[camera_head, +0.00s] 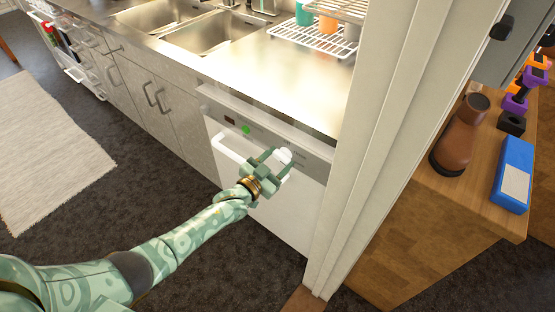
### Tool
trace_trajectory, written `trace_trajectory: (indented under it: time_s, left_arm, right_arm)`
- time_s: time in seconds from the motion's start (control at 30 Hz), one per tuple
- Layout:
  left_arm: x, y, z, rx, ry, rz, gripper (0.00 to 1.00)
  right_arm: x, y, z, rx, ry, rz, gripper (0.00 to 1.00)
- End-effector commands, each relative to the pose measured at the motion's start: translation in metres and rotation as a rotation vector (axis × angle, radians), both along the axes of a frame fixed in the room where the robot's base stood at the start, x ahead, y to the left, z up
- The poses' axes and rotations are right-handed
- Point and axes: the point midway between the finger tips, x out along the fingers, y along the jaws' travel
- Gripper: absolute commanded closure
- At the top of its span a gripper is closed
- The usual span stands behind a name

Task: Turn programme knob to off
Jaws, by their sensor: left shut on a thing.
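The programme knob (285,155) is a round white knob at the right part of the control panel (235,116) on a white built-in appliance under the counter. My left gripper (277,157) is at the panel, with its fingers on either side of the knob and shut on it. The fingers partly cover the knob, and its pointer cannot be made out. A green light (246,129) and a small dark display (229,120) show to the left on the panel. My right gripper is not in view.
The white door handle (228,147) sticks out just left of my gripper. The steel counter edge (255,101) overhangs the panel. A pale upright post (365,150) stands close on the right. Dark carpet (150,205) lies clear in front.

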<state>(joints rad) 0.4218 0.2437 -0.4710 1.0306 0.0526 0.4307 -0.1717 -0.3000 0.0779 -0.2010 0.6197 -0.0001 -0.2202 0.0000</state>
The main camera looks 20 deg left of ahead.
Motion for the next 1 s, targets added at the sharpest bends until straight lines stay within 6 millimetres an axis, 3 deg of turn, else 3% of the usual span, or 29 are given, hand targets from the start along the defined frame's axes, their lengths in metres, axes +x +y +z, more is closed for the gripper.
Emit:
trace_trajectory:
  time_s: [1.0]
  left_arm:
    - [-0.001,0.0004,-0.0029,-0.9,0.333,0.002,0.7]
  right_arm:
    - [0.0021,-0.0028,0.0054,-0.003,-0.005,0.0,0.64]
